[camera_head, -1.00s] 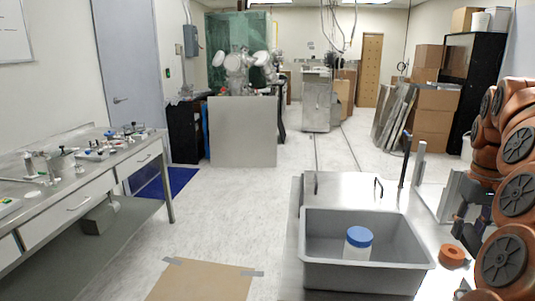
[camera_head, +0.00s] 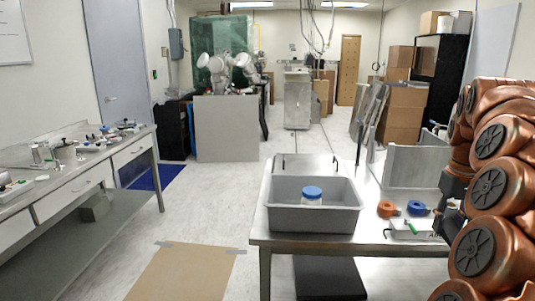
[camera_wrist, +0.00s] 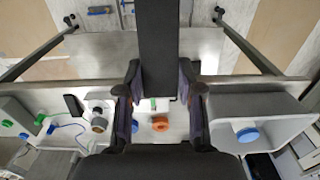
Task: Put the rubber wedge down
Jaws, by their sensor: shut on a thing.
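My gripper (camera_wrist: 158,98) is in the wrist view, with its two dark fingers on either side of a long dark bar. This bar, which looks to be the rubber wedge (camera_wrist: 159,45), is between the fingers and runs up out of the top of the picture. My gripper is shut on it, above the metal table. In the head view the arm is at the right edge, and its dark end is largely hidden among the copper-coloured links, so the wedge cannot be made out there.
A cluttered counter (camera_head: 130,150) stands left. Floor (camera_head: 215,195) between them is open.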

